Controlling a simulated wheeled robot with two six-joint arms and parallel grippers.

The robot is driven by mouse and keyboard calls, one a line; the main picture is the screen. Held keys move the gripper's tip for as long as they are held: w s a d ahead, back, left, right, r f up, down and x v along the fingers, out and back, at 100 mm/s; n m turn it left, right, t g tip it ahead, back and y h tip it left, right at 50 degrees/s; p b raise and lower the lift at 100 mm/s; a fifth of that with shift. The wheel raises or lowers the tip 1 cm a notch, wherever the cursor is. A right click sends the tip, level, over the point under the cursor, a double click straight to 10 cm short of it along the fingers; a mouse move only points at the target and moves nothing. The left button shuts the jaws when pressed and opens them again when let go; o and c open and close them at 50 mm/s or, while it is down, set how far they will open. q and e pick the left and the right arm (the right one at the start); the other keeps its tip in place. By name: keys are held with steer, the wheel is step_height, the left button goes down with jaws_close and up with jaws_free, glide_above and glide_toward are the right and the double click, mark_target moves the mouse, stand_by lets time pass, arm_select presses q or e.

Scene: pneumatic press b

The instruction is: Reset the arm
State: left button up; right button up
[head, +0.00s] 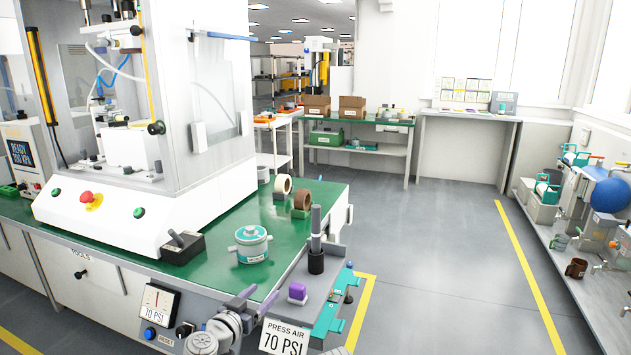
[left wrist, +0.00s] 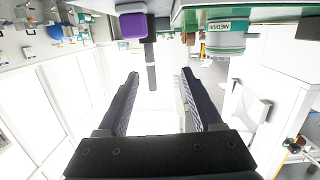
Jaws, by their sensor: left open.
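My left gripper (head: 264,292) is low at the front edge of the green-topped press bench (head: 222,221), beside the side shelf. In the left wrist view the left gripper (left wrist: 160,74) has its two dark fingers spread, with nothing between them. My right gripper is not in view.
A lidded grey-and-teal pot (head: 251,244) and tape rolls (head: 283,186) stand on the bench. A dark upright cylinder (head: 316,240) stands behind the purple block. The white press (head: 125,180) fills the left. The grey floor (head: 440,270) at right is clear.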

arm_select(q)
steer(key=s+d+f+m+g, duration=0.3)
steer(key=s+d+f+g, duration=0.75)
steer(key=d+f, duration=0.3)
steer(key=s+a+f+n+g+y, duration=0.2)
steer(key=s+a+g+y, duration=0.15)
steer(key=s, duration=0.35)
steer(key=s+a+f+n+g+y, duration=0.1)
steer(key=s+a+f+g+y, duration=0.1)
steer(key=s+a+f+y, duration=0.3)
step_height(320, 180, up, 31)
steer(key=d+h+p, duration=0.1)
steer(key=d+p, duration=0.1)
steer(key=p, duration=2.7)
steer(key=shift+s+d+t, duration=0.3)
steer(key=shift+s+d, duration=0.05)
steer(key=shift+s, duration=0.1)
